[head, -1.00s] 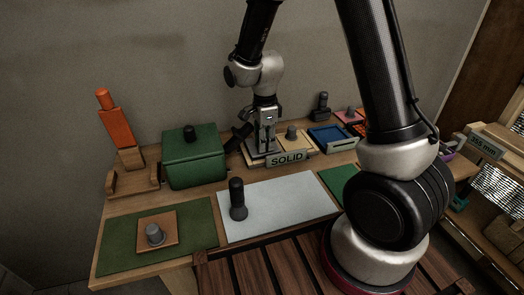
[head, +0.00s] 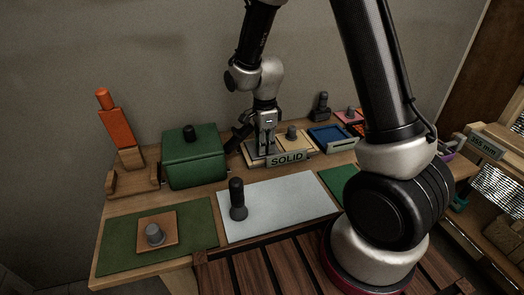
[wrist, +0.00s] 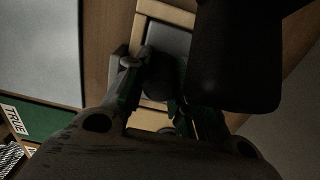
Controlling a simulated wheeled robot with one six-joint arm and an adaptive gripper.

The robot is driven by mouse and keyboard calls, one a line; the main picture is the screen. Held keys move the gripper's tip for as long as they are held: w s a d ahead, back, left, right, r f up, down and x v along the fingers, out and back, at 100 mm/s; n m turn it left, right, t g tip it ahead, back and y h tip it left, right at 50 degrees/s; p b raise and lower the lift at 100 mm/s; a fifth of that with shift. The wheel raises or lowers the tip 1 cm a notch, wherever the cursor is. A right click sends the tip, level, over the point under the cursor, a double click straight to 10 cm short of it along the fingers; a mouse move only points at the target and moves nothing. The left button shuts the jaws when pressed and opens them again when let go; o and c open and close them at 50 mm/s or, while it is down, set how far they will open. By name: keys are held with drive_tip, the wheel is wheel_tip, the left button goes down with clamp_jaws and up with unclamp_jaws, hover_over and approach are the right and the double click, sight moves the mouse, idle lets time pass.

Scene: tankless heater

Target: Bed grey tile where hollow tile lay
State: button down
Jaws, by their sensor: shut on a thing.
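My gripper (head: 265,150) points down at the left part of the wooden tray marked SOLID (head: 287,159). In the wrist view my gripper (wrist: 152,80) is shut between the dark fingers, over the grey tile (wrist: 168,38). The grey tile (head: 250,154) shows only partly in the head view, beside and beneath the fingers. The fingers hide its grip, and I cannot tell whether it is clear of the tray. A cream tile with a grey knob (head: 292,134) sits to the right in the tray. A tan tile (head: 143,243) with a grey knob lies on the left green mat (head: 115,248).
A dark knobbed tool (head: 238,205) stands on the pale mat (head: 290,203). A green lidded box (head: 195,162) and an orange tool on a wooden stand (head: 117,130) are left of my gripper. A blue tray (head: 330,138) is to the right. Most of the pale mat is clear.

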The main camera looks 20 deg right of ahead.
drive_tip(key=shift+f, duration=0.1)
drive_tip(key=c, duration=1.1)
unclamp_jaws()
wheel_tip(320, 180, up, 12)
